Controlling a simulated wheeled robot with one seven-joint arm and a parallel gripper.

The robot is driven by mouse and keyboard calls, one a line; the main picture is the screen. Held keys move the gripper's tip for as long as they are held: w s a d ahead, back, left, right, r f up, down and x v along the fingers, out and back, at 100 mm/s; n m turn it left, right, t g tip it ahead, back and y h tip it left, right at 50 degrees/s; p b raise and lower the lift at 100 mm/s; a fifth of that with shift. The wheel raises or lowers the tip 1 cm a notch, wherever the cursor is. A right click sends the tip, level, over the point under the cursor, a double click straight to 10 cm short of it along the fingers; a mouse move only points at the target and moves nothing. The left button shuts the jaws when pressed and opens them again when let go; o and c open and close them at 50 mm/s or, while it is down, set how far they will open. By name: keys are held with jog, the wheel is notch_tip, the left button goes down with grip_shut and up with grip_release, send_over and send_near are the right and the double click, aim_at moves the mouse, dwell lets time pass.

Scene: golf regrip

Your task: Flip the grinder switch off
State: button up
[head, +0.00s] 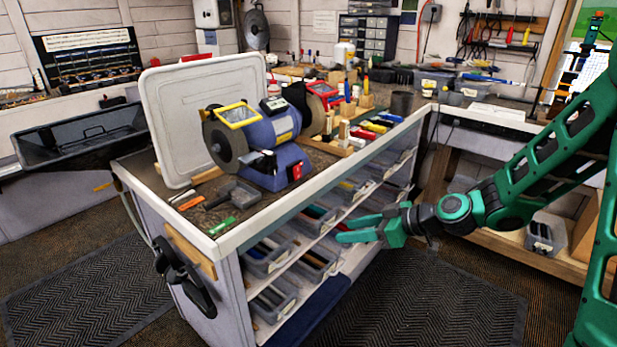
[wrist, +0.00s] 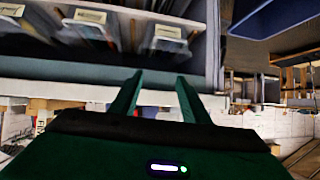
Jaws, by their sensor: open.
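The grinder (head: 270,138) is a blue bench grinder with a dark wheel at each end and yellow and red framed eye shields. It stands on the workbench cart (head: 190,222). A small red switch (head: 296,171) shows on the front of its base; its on or off position is too small to tell. My green gripper (head: 345,230) is open and empty, in front of the cart's shelves, to the right of and below the grinder. In the wrist view my gripper's two fingers (wrist: 158,95) stand apart with nothing between them. The grinder is not in the wrist view.
A white lid-like panel (head: 165,120) leans upright behind the grinder. Clear bins (head: 268,258) fill the shelves. Several colored grips lie right of the grinder. Floor right of the cart is open.

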jog(key=w+a+r+t+y, duration=0.2)
jog(key=w+a+r+y, duration=0.1)
jog(key=w+a, duration=0.1)
jog(key=m+t+y, duration=0.1)
jog(key=t, duration=0.3)
send_near(298, 172)
jog(key=x, duration=0.7)
jog(key=shift+w, duration=0.2)
